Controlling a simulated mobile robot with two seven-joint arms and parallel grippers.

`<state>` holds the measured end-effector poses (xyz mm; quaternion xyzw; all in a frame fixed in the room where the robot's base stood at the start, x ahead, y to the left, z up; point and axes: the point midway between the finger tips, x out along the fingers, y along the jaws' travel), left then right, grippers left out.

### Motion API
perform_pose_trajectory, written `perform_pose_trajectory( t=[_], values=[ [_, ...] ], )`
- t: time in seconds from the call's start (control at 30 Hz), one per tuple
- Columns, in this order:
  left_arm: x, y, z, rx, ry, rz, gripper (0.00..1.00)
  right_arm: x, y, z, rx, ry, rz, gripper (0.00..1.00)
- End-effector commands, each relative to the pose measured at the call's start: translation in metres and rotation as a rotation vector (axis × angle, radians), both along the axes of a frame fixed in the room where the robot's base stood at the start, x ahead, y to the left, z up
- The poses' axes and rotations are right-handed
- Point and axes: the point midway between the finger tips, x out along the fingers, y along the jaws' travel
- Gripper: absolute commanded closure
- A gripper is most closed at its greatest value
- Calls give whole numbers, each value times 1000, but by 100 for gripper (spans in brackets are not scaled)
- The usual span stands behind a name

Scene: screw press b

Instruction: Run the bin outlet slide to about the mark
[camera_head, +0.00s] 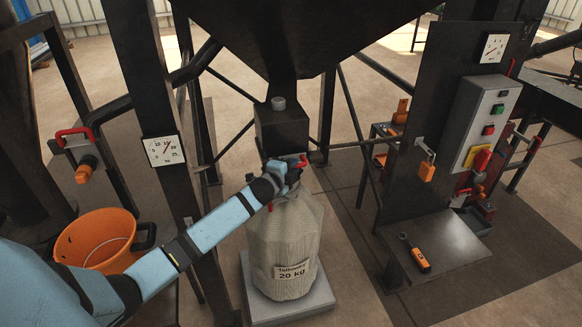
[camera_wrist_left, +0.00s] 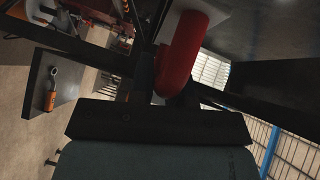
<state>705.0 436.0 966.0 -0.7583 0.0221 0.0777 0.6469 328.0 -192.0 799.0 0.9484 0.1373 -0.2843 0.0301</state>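The bin outlet (camera_head: 282,130) is a dark box under the hopper, with a red slide handle (camera_head: 298,161) at its lower front. The red handle also shows large in the left wrist view (camera_wrist_left: 180,55). My left gripper (camera_head: 286,172) is at this handle, right in front of the outlet. Its fingers are mostly hidden, so its grip is unclear. A pale sack (camera_head: 285,245) labelled 20 kg hangs or stands below the outlet, over a grey scale platform (camera_head: 255,309). A white dial (camera_head: 163,150) with numbers and a reddish needle is on the left post. My right gripper is not in view.
An orange bucket (camera_head: 97,240) stands at the left. A dark shelf (camera_head: 440,250) at the right holds an orange-handled tool (camera_head: 420,260). A control box (camera_head: 485,120) and a second dial (camera_head: 494,48) are above it. Dark posts flank the sack.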

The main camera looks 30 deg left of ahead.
Motion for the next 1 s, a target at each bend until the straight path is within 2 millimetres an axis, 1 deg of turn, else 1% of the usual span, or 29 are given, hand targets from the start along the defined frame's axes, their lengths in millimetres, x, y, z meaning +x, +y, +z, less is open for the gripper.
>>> perform_pose_trajectory(
  t=[0.17,0.23,0.33,0.5,0.6,0.7,0.93,0.97,1.0],
  values=[
    [0,0,0,0,1,0,100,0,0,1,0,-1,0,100],
    [-3,-3,0,-1,1,-1,100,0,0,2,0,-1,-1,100],
    [-13,-17,0,-5,3,-3,100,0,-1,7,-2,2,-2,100],
    [-37,-44,0,-6,3,-3,100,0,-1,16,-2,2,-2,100],
    [-45,-53,0,-2,2,-1,100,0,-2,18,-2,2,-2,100],
    [-48,-56,0,-1,1,0,100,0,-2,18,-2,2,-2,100],
    [-47,-55,0,0,1,0,100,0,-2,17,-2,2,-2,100],
    [-47,-55,0,0,1,0,78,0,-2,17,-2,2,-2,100],
    [-47,-55,0,0,1,0,69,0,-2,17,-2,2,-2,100]
  ],
)
